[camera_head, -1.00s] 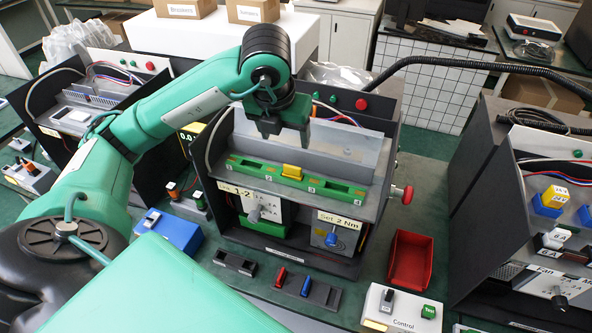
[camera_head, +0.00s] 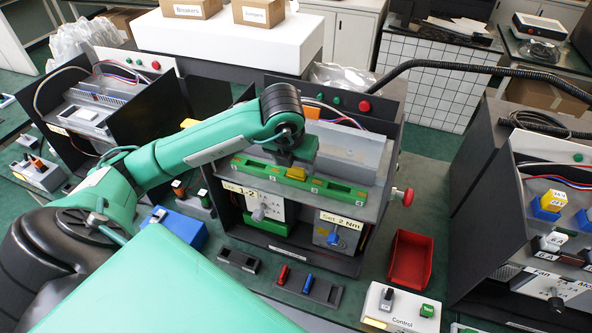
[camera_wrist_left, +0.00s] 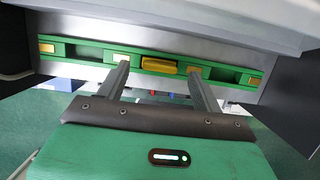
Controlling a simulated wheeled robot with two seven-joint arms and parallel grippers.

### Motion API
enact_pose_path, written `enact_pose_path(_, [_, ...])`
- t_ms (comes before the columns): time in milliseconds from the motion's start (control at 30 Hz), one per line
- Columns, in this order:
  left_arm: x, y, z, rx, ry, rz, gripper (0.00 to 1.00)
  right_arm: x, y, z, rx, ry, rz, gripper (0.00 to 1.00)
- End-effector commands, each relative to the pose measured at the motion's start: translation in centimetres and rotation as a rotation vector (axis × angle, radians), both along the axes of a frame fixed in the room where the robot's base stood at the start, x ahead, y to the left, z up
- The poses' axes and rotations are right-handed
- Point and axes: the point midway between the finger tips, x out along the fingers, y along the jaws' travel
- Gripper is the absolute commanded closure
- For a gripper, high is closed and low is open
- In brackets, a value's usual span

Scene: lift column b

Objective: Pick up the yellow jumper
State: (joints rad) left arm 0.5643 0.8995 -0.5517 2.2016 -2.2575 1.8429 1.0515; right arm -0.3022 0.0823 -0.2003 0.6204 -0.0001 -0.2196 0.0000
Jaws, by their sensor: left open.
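The yellow jumper (camera_head: 296,173) sits in the long green terminal strip (camera_head: 340,188) inside the middle cabinet. In the left wrist view the yellow jumper (camera_wrist_left: 159,65) lies across the middle of the green strip (camera_wrist_left: 90,52), just beyond my fingertips and between their lines. My left gripper (camera_wrist_left: 157,72) is open and empty, with one finger to each side of the jumper. In the head view my left gripper (camera_head: 290,158) is right above and behind the jumper, its fingers mostly hidden. My right gripper does not show.
The middle cabinet's side walls and back panel (camera_head: 350,155) enclose the strip closely. A red tray (camera_head: 410,258) stands to the right on the green bench. A control box (camera_head: 400,306) and a black holder with red and blue pieces (camera_head: 322,290) are in front.

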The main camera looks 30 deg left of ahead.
Motion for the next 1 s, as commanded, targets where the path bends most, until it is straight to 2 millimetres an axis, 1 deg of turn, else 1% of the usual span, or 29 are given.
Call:
enact_pose_path(33, [0.1,0.1,-0.5,-0.001,0.005,0.001,0.33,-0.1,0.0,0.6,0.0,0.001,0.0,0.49])
enact_pose_path(200, [0.6,0.2,-1.8,-0.001,0.001,0.001,0.33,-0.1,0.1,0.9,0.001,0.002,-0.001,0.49])
enact_pose_path(433, [0.6,0.2,-2.0,0.0,-0.001,0.001,0.33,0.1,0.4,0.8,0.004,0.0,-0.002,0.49])
enact_pose_path(567, [0.6,0.2,-2.0,0.0,-0.001,0.001,0.58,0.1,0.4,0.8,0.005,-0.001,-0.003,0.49])
enact_pose_path(600, [0.6,0.2,-2.0,0.0,-0.001,0.001,0.66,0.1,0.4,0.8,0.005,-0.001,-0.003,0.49])
enact_pose_path(667, [0.6,0.2,-2.0,0.0,-0.001,0.001,0.78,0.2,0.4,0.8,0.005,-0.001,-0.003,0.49])
enact_pose_path(700, [0.6,0.2,-2.0,0.0,-0.001,0.001,0.81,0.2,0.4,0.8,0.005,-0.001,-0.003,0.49])
enact_pose_path(1000, [0.6,0.2,-1.8,0.0,-0.001,0.001,0.81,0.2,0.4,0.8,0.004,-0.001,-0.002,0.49])
